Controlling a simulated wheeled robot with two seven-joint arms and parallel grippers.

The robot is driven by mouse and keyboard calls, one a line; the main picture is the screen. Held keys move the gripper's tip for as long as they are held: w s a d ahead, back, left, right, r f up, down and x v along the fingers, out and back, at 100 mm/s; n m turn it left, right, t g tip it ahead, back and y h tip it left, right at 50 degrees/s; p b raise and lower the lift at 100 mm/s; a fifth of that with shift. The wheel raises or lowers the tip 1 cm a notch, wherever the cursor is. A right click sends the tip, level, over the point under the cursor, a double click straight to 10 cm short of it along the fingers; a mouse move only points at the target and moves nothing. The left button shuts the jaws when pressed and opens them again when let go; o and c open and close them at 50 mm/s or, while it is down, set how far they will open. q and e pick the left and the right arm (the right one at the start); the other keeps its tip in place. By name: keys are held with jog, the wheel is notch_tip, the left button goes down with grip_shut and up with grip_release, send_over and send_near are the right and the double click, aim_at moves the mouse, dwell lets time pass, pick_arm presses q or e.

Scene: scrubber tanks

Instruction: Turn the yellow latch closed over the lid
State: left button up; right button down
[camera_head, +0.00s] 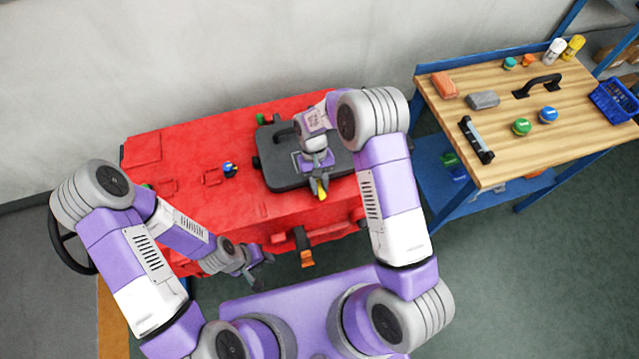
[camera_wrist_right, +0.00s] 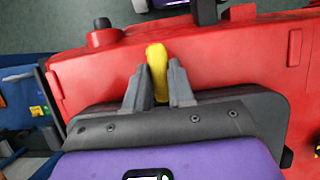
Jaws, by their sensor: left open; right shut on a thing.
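The yellow latch (camera_head: 321,190) is at the front edge of the dark grey lid (camera_head: 276,180) on the red machine. In the right wrist view the yellow latch (camera_wrist_right: 157,72) stands between the two fingers of my right gripper (camera_wrist_right: 160,88). My right gripper (camera_head: 319,187) is shut on the latch, above the lid's front edge. The latch's lower part is hidden by the fingers. My left gripper (camera_head: 255,268) is open and empty, in front of the red machine and apart from it.
The red machine (camera_head: 190,150) fills the middle. An orange-tipped part (camera_head: 306,258) juts from its front. A wooden-topped workbench (camera_head: 500,160) with bottles, caps, a black handle and a blue basket (camera_head: 612,100) stands at the right. A black wheel (camera_head: 65,240) is at the left.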

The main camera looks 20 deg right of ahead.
jog(key=shift+s+f, duration=0.1)
dwell(0.3)
jog(key=c, duration=1)
grip_release()
jog(key=shift+o, duration=0.2)
jog(key=v, duration=0.7)
jog(key=shift+r, duration=0.3)
